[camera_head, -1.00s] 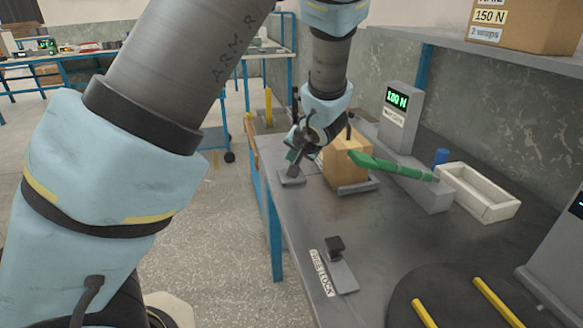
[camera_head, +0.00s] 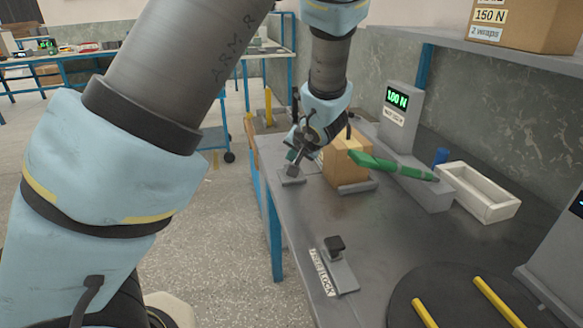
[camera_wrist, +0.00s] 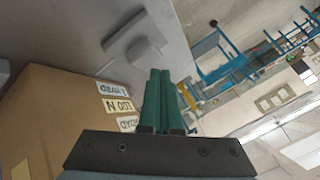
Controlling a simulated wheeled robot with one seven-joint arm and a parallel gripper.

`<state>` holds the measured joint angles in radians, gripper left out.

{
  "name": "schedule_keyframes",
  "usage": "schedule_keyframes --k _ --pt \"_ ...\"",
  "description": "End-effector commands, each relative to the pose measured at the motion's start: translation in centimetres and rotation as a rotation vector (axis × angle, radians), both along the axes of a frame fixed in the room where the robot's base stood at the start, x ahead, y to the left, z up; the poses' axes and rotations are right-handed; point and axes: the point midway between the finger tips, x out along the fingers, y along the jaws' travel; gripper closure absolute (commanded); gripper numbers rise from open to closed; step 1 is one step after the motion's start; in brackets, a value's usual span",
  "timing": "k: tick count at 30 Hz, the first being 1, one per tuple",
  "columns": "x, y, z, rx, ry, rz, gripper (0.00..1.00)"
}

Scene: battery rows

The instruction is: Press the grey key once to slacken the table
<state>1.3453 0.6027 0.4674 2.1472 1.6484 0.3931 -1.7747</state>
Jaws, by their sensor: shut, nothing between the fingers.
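The grey key (camera_head: 292,176) is a small block on a flat plate near the table's left edge, beside a carton. It also shows in the wrist view (camera_wrist: 144,50), just beyond my fingertips. My gripper (camera_head: 294,157) is over the key with its green fingers (camera_wrist: 161,72) together and nothing between them. I cannot tell whether the fingertips touch the key. The grey table (camera_head: 400,240) carries a carton (camera_head: 345,165) with a green bar (camera_head: 385,165) at its right side. The wrist view shows the carton's "100 N" label (camera_wrist: 118,105).
A display post (camera_head: 397,115) with green digits stands behind the carton. A white tray (camera_head: 480,190) and a blue cylinder (camera_head: 441,156) are to the right. A black-knobbed lever (camera_head: 335,245) by a FREE/LOCK label and a dark disc (camera_head: 450,300) with yellow bars are nearer.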

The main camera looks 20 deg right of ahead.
Motion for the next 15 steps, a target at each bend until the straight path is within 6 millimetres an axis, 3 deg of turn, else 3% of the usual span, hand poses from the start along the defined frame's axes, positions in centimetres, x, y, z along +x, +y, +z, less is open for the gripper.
schedule_keyframes --k 15 --pt "0.00 -0.01 -0.77 0.000 0.001 -0.001 1.00"
